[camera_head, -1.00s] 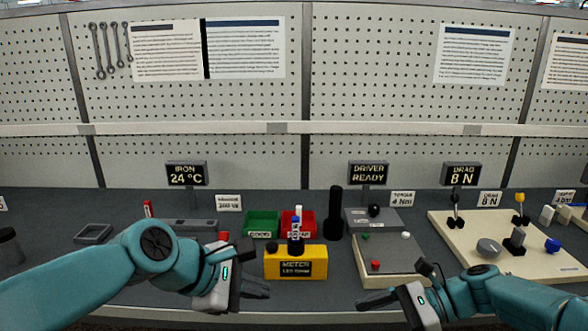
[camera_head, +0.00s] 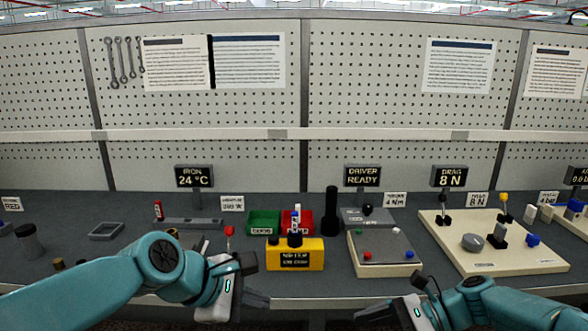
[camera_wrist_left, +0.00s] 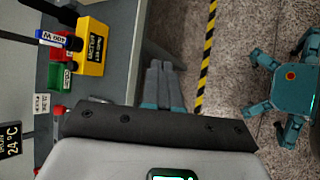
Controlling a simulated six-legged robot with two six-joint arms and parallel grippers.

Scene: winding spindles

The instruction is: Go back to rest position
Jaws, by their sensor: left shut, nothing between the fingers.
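My right gripper (camera_head: 374,313) is at the bottom of the head view, right of the left one, in front of the bench edge. Its fingers are dark and small there, and I cannot tell whether they are open. Both arms are bent, with teal links at the lower left and lower right.
A cream board with buttons (camera_head: 385,266) and a larger cream board (camera_head: 462,224) lie to the right.

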